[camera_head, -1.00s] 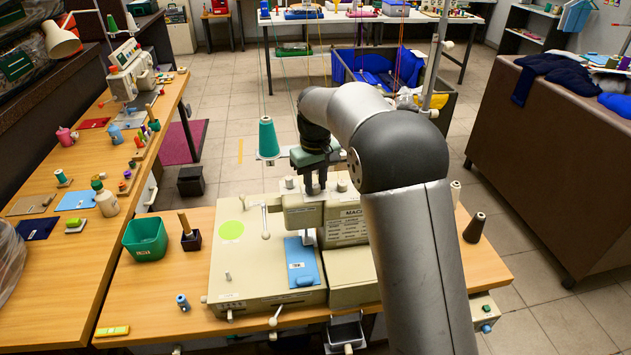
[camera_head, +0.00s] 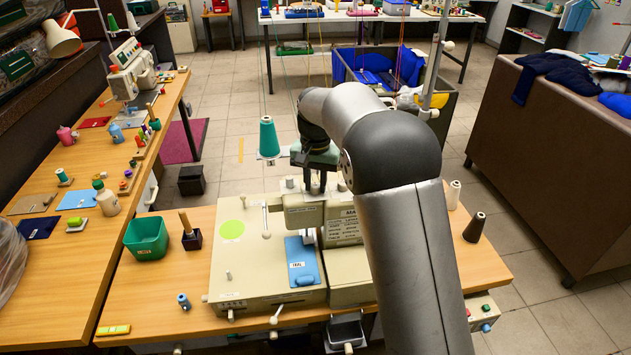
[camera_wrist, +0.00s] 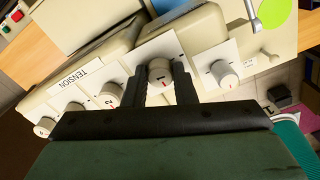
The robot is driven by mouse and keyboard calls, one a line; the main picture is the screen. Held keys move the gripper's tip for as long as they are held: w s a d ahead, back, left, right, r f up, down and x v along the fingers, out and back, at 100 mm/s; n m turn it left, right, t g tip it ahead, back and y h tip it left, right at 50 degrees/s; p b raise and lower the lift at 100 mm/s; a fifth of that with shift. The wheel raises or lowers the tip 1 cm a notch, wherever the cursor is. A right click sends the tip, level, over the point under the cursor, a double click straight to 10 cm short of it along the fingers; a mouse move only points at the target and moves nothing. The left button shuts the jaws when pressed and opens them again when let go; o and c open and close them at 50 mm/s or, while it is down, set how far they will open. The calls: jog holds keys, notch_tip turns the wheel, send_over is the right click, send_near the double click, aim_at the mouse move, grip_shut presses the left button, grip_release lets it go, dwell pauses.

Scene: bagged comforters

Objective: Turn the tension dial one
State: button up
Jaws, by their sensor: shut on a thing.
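The tension dial one (camera_wrist: 160,72) is a round whitish knob marked "1" with a small red mark, on a white plate of the cream machine (camera_head: 232,262). My gripper (camera_wrist: 161,78) has one dark finger on each side of this dial and is shut on it. In the head view my gripper (camera_head: 317,186) points down at the top of the machine and hides most of the dial. Dial two (camera_wrist: 113,98) sits to the left in the wrist view, by the "TENSION" label (camera_wrist: 84,73).
Further dials stand left of dial two, up to dial four (camera_wrist: 45,127). Another knob (camera_wrist: 222,74) stands close on the right. A teal thread cone (camera_head: 268,138) hangs or stands near my wrist. A green bin (camera_head: 146,238) is on the table.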

aim_at(316, 185)
jog(key=shift+r, duration=0.1)
dwell(0.5)
jog(key=o, duration=1)
notch_tip(316, 185, up, 17)
jog(key=shift+r+b, duration=0.2)
jog(key=shift+b, duration=0.1)
